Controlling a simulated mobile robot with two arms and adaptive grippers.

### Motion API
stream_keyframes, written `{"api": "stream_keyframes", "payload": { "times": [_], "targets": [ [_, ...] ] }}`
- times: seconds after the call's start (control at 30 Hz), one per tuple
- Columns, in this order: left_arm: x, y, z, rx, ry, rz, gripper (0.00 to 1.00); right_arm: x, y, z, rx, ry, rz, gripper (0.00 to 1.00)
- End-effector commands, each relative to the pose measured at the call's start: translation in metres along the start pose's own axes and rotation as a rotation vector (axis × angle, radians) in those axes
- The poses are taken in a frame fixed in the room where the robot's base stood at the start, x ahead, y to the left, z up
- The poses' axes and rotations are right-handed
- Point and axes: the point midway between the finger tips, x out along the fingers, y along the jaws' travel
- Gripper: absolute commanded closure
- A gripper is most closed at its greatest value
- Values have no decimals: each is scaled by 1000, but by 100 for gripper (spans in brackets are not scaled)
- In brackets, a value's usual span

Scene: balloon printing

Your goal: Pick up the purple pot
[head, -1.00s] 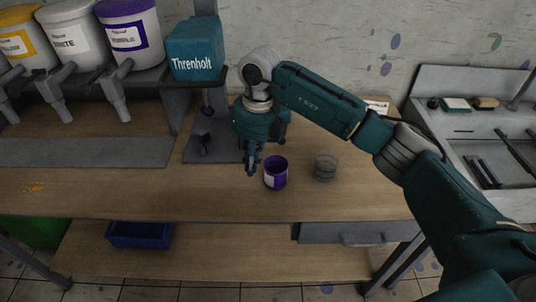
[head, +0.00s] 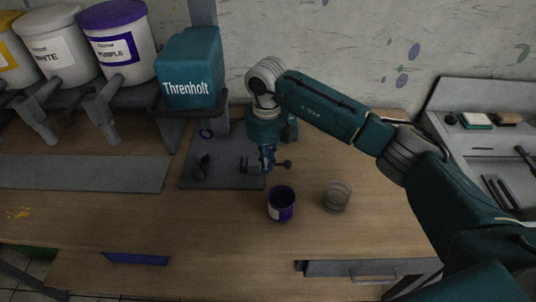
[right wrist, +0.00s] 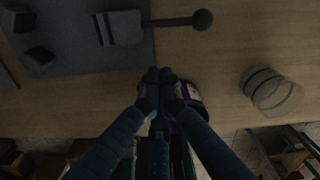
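The purple pot (head: 281,204) stands upright on the wooden table, with a pale label on its side and a dark open top. My right gripper (head: 268,168) points down just behind the pot in the head view. In the right wrist view its fingertips (right wrist: 160,74) are together with nothing visible between them. The purple pot (right wrist: 192,98) shows there beside and below the right finger, which hides much of it. My left gripper is out of view.
A clear glass-like jar (head: 336,197) stands right of the pot. A grey stand base (head: 225,174) with a teal Threnholt box (head: 190,68) above is behind left. Paint buckets (head: 118,45) with spouts are at far left. The table front is clear.

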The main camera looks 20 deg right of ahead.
Motion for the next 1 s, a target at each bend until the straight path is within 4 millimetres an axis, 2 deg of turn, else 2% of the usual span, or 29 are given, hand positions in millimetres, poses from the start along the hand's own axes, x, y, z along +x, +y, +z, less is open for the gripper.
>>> {"api": "stream_keyframes", "payload": {
  "times": [0.03, 0.23, 0.3, 0.5, 1.0],
  "targets": [
    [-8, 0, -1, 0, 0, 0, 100, 9, 0, -2, 2, 7, 0, 100],
    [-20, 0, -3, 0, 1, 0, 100, 52, 0, -2, 2, 5, 1, 100],
    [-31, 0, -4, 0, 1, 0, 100, 49, -1, -12, -1, 3, 0, 100],
    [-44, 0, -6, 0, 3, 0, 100, 51, 0, -35, -1, 1, 0, 100],
    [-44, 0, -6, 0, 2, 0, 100, 54, 0, -41, 1, -1, 0, 100]
  ]
}}
